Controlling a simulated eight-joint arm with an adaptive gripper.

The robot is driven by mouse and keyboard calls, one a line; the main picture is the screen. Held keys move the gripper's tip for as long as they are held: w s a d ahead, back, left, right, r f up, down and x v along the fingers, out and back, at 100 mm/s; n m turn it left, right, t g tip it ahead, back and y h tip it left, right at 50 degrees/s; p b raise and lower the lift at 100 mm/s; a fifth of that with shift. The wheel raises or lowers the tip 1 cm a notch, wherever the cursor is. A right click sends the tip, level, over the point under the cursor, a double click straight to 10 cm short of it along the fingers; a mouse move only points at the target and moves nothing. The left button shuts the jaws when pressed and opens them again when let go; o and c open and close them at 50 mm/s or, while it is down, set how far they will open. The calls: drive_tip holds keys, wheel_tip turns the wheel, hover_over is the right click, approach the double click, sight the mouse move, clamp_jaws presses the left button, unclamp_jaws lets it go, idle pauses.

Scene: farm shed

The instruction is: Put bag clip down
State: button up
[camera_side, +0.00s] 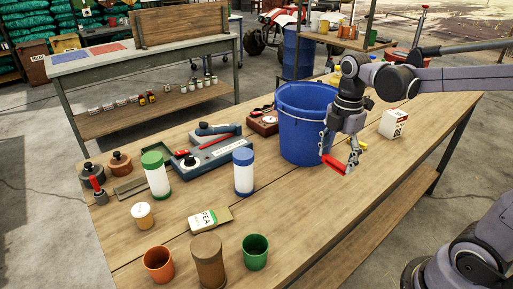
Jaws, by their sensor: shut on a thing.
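The bag clip looks like a small red bar (333,165). My gripper (339,160) is shut on it, with one finger at each side, and points down. The clip is tilted and shows low over the wooden table (325,205), in front of and to the right of the blue bucket (302,125). I cannot tell whether the clip touches the table top.
A white box (393,123) stands right of my gripper, and a small yellow thing (358,142) lies behind it. To the left are a blue-capped jar (244,172), a green-capped jar (156,174) and a seed packet (204,222). The table's front right is clear.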

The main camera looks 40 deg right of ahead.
sight(336, 160)
wheel_tip(336, 160, up, 10)
drive_tip(key=w+d+f+m, duration=0.1)
drive_tip(key=w+d+m, duration=0.8)
drive_tip(key=m, duration=0.9)
drive_tip(key=w+d+m, duration=0.8)
drive_tip(key=w+m, duration=0.3)
drive_tip(key=m, duration=0.6)
wheel_tip(336, 160, down, 21)
drive_tip(key=shift+a+f, duration=0.1)
drive_tip(key=shift+a, duration=0.05)
drive_tip(key=shift+f, duration=0.1)
drive_tip(key=o, duration=0.6)
drive_tip(key=shift+c, duration=0.2)
